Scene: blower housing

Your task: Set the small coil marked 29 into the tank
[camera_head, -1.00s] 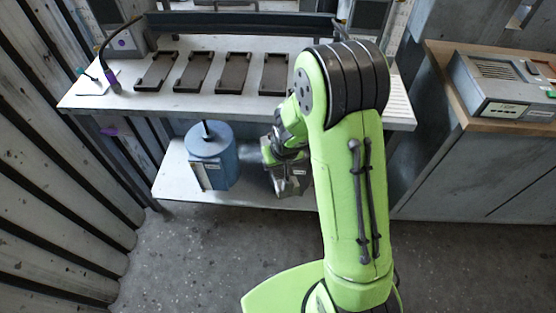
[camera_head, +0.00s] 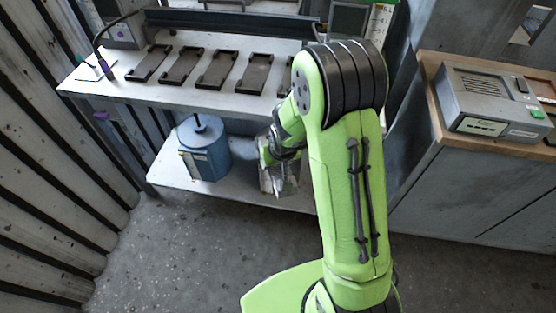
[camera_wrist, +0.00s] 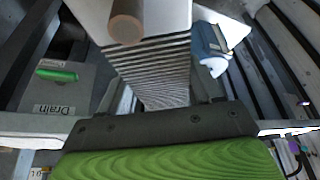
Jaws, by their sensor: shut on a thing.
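A silver finned coil (camera_wrist: 155,72) with a pale end plate and a round copper pipe end (camera_wrist: 127,28) is in my gripper, seen up close in the wrist view. I see no 29 on it. My gripper (camera_head: 279,178) is shut on it, low in front of the bench's lower shelf in the head view; the arm hides part of it. A blue cylindrical tank (camera_head: 207,160) with a dark rod on top and a pale label stands on the lower shelf, left of my gripper and apart from it. A blue body, probably this tank, shows in the wrist view (camera_wrist: 209,42).
The bench top (camera_head: 190,97) above the lower shelf (camera_head: 238,183) holds several dark trays (camera_head: 188,66). A ribbed wall (camera_head: 55,150) is on the left. A grey device (camera_head: 490,100) sits on a wooden counter at right. The wrist view shows a panel marked Drain (camera_wrist: 75,95).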

